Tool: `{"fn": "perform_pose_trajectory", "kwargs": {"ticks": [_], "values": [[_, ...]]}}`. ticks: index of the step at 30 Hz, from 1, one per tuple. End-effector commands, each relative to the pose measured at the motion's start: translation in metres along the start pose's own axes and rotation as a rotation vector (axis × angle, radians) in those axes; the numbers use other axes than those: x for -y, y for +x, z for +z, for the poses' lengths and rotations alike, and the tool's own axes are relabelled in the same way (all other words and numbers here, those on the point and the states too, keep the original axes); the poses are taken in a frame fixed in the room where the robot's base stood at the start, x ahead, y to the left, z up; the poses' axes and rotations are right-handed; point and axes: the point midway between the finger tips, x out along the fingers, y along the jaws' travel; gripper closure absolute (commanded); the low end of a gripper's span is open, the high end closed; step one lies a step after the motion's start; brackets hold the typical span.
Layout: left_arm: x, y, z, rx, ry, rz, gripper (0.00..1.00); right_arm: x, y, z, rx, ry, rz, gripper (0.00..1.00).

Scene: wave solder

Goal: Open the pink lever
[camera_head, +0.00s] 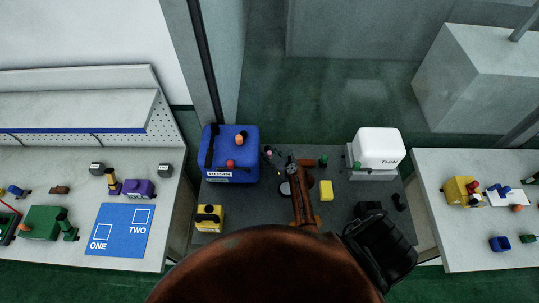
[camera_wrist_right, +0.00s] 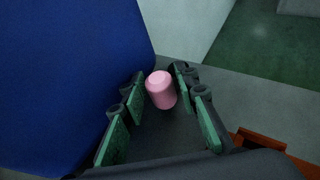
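In the right wrist view the pink lever's knob (camera_wrist_right: 161,90) is a short rounded cylinder between the fingertips of my right gripper (camera_wrist_right: 160,85). The green-padded fingers stand apart on either side of it, and I see no clear grip. The knob is beside the blue box (camera_wrist_right: 65,75). In the head view my right gripper (camera_head: 272,158) is small and dark, just right of the blue machine (camera_head: 245,140) on the dark table (camera_head: 345,190). The lever's pink part is hardly visible there, and its base is hidden. My left gripper is not in view.
A yellow block (camera_head: 326,190) and a white machine (camera_head: 378,148) stand right of my arm. A yellow device (camera_head: 209,218) sits at the table's front left. Side tables hold a blue ONE/TWO mat (camera_head: 121,230) and a yellow machine (camera_head: 460,191).

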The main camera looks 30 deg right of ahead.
Motion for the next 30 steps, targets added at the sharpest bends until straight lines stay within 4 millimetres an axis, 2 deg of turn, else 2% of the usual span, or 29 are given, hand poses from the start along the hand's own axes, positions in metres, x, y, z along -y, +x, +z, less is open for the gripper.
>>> {"fn": "perform_pose_trajectory", "kwargs": {"ticks": [2, 7, 14, 23, 30], "values": [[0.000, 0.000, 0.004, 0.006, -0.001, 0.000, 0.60, 0.000, -0.001, 0.000, 0.000, 0.000, 0.000, 0.73], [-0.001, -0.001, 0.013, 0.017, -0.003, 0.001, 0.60, 0.001, -0.001, 0.000, 0.000, 0.000, -0.001, 0.85], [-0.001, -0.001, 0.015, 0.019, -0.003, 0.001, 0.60, 0.001, -0.001, -0.001, 0.000, 0.000, -0.001, 1.00], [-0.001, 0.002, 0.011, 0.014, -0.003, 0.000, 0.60, 0.003, -0.001, -0.002, -0.001, -0.010, 0.020, 1.00], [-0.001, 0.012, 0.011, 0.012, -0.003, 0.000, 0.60, 0.011, -0.003, -0.004, -0.002, -0.058, 0.126, 1.00]]}}
